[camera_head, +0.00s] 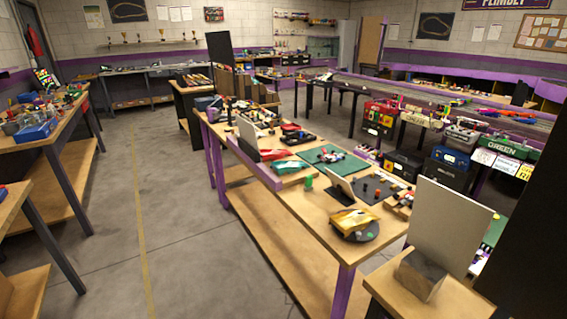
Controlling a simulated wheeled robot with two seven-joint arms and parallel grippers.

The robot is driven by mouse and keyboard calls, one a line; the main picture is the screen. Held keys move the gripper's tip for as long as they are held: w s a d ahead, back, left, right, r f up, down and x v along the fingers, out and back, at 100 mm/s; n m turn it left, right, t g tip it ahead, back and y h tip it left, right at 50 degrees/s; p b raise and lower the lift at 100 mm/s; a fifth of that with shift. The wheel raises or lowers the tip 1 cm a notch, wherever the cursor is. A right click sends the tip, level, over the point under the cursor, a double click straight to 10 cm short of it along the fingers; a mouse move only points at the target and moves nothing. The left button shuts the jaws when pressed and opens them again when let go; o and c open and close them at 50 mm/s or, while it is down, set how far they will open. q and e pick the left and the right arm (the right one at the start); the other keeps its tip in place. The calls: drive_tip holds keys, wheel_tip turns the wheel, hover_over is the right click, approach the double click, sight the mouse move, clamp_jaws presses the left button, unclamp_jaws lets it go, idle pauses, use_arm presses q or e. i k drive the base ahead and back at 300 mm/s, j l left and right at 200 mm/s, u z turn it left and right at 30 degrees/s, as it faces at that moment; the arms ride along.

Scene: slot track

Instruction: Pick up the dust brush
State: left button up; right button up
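I cannot make out a dust brush among the small items here. The long wooden workbench (312,211) with purple legs runs through the middle of the view. On it are a yellow car-like body (355,218) on a dark round stand, a green cutting mat (322,156), red car-like bodies (275,155) and many small parts too small to tell apart. Neither of my grippers is in view.
A bench with a blue bin (36,132) stands at the left. A small wooden table with an upright pale panel (447,222) stands at the front right. Toolboxes (403,164) stand behind the middle bench. The grey floor (172,215) between the benches is clear.

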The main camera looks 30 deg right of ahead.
sight(309, 187)
drive_tip(key=i+z, duration=0.1)
drive_tip(key=i, duration=0.75)
drive_tip(key=i+j+z, duration=0.1)
drive_tip(key=i, duration=0.8)
drive_tip(key=i+j+z, duration=0.1)
drive_tip(key=i, duration=0.75)
drive_tip(key=j, duration=0.1)
